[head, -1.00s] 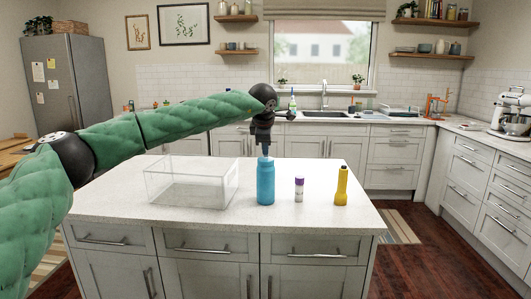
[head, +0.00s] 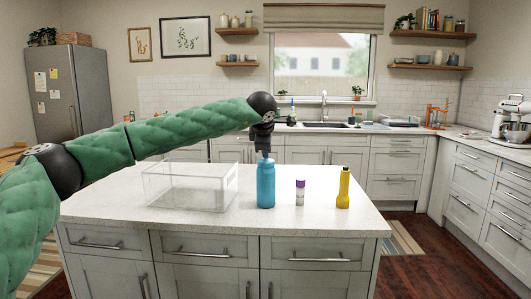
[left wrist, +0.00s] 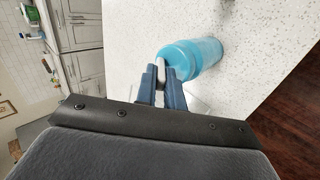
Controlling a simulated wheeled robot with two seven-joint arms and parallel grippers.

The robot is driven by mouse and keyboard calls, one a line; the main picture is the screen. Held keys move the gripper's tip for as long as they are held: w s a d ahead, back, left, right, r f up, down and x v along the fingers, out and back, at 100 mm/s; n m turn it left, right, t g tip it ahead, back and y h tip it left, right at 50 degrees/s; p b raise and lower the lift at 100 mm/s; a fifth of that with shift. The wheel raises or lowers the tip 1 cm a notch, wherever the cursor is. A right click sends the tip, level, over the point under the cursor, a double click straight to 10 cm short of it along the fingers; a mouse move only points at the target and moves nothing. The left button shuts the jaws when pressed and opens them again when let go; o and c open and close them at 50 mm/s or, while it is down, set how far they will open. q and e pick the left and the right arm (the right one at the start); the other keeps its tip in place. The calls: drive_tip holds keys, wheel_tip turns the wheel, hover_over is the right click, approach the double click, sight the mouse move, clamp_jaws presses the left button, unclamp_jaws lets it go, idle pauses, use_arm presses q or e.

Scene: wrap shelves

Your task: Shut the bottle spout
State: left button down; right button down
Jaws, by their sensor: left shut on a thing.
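A blue bottle (head: 265,186) stands upright on the white island counter (head: 325,214). In the left wrist view the bottle (left wrist: 203,54) shows a pale spout (left wrist: 161,70) at its top. My left gripper (head: 263,155) is directly above the bottle, pointing down. In the left wrist view the fingers of my left gripper (left wrist: 162,78) are closed on the spout. The fingers partly hide the spout, so its angle is hard to tell. My right gripper is not in view.
A clear open box (head: 190,190) stands left of the bottle. The counter's front strip is clear.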

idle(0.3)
use_arm(q)
drive_tip(key=c, duration=1.5)
unclamp_jaws()
drive_tip(key=v, duration=0.7)
drive_tip(key=shift+s+r, duration=0.25)
